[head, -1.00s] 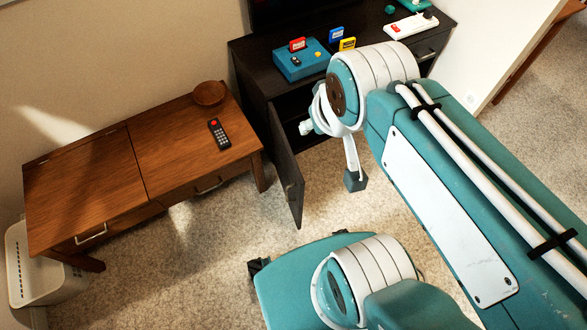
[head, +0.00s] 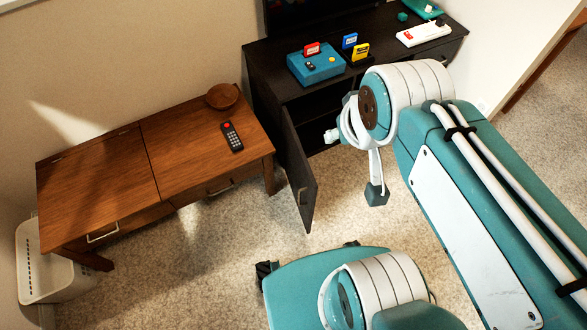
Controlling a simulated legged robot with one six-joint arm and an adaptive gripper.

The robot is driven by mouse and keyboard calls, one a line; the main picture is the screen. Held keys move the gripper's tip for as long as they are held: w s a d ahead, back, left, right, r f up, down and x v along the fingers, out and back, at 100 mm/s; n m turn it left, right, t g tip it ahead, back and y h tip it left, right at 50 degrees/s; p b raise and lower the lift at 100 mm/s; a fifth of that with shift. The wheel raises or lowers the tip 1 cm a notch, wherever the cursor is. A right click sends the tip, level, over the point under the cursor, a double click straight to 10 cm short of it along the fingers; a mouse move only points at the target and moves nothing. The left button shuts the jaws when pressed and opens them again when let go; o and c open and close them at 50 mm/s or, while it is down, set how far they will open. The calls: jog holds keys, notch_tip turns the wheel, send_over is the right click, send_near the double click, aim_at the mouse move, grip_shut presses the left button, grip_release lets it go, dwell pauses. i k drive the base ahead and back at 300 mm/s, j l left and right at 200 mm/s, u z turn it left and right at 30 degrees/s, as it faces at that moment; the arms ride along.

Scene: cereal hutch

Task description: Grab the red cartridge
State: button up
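The red cartridge (head: 312,49) stands upright at the back of a teal console (head: 317,68) on the dark cabinet. A blue cartridge (head: 349,40) and a yellow cartridge (head: 361,51) stand just right of it. My gripper (head: 374,192) hangs in front of the cabinet, below and to the right of the red cartridge in the picture and clearly apart from it. One finger with a grey tip shows plainly. The rest of the gripper is partly hidden by my wrist, so its opening cannot be judged. Nothing is seen held in it.
The dark cabinet (head: 290,95) has an open door (head: 301,180) swung out toward me. A white device (head: 424,33) lies on its right side. A wooden desk (head: 100,180) at left bears a remote (head: 232,136) and a bowl (head: 222,96). Carpet between is clear.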

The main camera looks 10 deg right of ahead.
aim_at(313, 49)
jog(key=l+u, duration=0.1)
jog(key=l, duration=1.05)
jog(key=i+l, duration=0.15)
jog(key=l, duration=0.15)
jog(key=i+l+u, duration=0.15)
jog(key=l, duration=0.2)
jog(key=i+l, duration=0.1)
jog(key=l, duration=0.2)
jog(key=i+l+u, duration=0.1)
jog(key=l, duration=0.25)
jog(key=i+l+u, duration=0.1)
jog(key=i, duration=0.45)
jog(key=i+l+u, duration=0.1)
jog(key=i, duration=0.5)
jog(key=l, duration=0.1)
